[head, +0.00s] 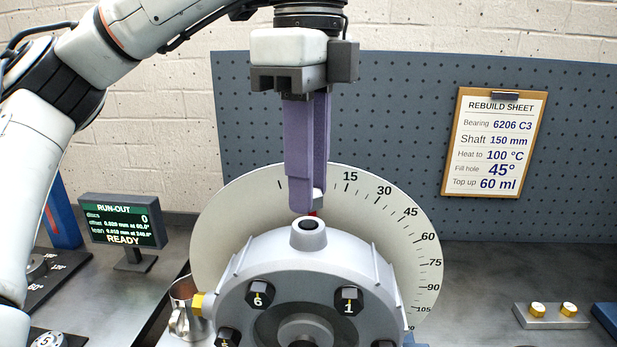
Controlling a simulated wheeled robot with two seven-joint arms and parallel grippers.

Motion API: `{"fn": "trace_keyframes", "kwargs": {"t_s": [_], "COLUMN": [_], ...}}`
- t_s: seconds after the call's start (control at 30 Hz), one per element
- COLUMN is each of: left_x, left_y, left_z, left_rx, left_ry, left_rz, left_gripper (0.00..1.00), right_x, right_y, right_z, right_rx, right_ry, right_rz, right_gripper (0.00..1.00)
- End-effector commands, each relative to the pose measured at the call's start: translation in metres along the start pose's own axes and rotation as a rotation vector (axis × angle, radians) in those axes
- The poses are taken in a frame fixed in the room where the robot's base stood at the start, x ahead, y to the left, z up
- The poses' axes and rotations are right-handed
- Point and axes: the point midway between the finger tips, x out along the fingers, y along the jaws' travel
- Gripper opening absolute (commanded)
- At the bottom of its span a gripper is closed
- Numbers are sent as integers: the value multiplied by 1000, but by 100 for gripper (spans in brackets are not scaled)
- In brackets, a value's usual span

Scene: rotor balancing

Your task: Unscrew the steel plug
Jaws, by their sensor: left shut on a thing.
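The grey round housing (262,262) stands at the bottom centre, with a raised boss (309,232) on top whose dark round hole is open. My left gripper (308,200) points straight down above the boss, its purple fingers shut on the steel plug (318,198). Only a small pale grey part of the plug shows beside the fingertips, with a bit of red below it; the rest is hidden by the fingers. The plug appears to be above and slightly behind the hole, apart from the boss. My right gripper is not in view.
A dial plate (410,260) with degree marks stands behind the housing. A metal jug (183,292) stands left of it, near a yellow fitting (197,304). A run-out display (123,222) reads READY. A block with two brass pieces (552,316) lies right. A rebuild sheet (495,143) hangs behind.

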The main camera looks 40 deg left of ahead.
Motion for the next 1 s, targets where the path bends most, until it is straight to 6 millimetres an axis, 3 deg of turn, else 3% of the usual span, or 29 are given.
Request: {"fn": "trace_keyframes", "kwargs": {"t_s": [0.57,1.0], "left_x": [-48,-50], "left_y": [0,0], "left_z": [0,-1], "left_rx": [0,6], "left_ry": [0,0], "left_rz": [-1,0], "left_gripper": [0,0], "right_x": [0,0], "right_y": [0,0], "right_z": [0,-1], "right_rx": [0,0], "right_ry": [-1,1], "right_rz": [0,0], "right_gripper": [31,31]}}
